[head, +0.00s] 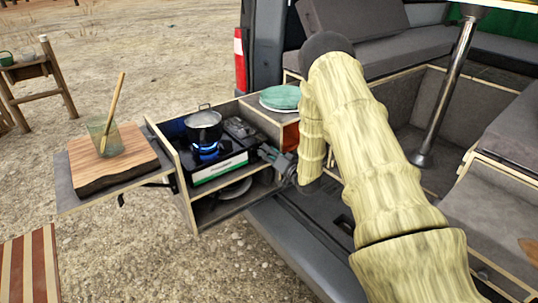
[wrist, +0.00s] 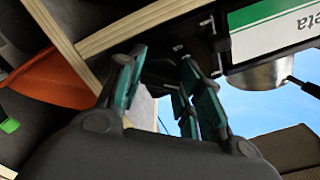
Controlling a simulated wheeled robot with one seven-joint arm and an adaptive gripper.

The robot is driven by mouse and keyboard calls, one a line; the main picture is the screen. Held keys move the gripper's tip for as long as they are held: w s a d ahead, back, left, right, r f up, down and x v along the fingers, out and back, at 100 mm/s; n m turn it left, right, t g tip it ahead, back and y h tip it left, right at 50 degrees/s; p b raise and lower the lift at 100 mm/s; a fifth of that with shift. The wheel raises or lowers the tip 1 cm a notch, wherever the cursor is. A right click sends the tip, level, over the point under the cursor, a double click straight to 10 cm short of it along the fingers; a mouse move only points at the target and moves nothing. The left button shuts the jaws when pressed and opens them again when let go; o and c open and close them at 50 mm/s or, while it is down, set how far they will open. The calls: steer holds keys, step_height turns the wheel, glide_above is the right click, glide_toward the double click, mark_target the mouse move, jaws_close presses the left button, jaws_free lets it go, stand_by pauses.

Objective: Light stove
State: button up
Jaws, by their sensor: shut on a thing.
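The camping stove (head: 220,169) sits in the slide-out kitchen box, and a blue flame (head: 205,150) burns under the pot (head: 203,124). The stove's white and green front panel also shows upside down in the wrist view (wrist: 275,28). My gripper (head: 271,154) is at the right end of the stove front. In the wrist view my gripper's teal-padded fingers (wrist: 160,76) are closed around a dark part beside the panel, which seems to be the stove's knob. The knob is mostly hidden by the fingers, so its angle cannot be told.
The box's wooden walls (head: 170,160) frame the stove closely. A green plate stack (head: 281,97) sits on its right top. A side shelf at left holds a cutting board (head: 118,164) and a glass (head: 103,138) with a wooden spoon. A table leg (head: 447,90) stands in the van.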

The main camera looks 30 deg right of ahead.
steer(key=n+b, duration=0.2)
steer(key=n, duration=0.1)
steer(key=shift+f+n, duration=0.15)
steer(key=shift+n, duration=0.25)
steer(key=n+b, duration=0.1)
steer(key=n, duration=0.2)
steer(key=shift+n+b, duration=0.35)
steer(key=shift+n, duration=0.05)
steer(key=n+b, duration=0.3)
steer(key=n, duration=0.3)
steer(key=shift+a, duration=0.1)
steer(key=shift+s+n, duration=0.1)
steer(key=shift+n, duration=0.2)
steer(key=o, duration=0.7)
steer(key=s, duration=0.8)
steer(key=s+d, duration=0.1)
steer(key=s, duration=0.3)
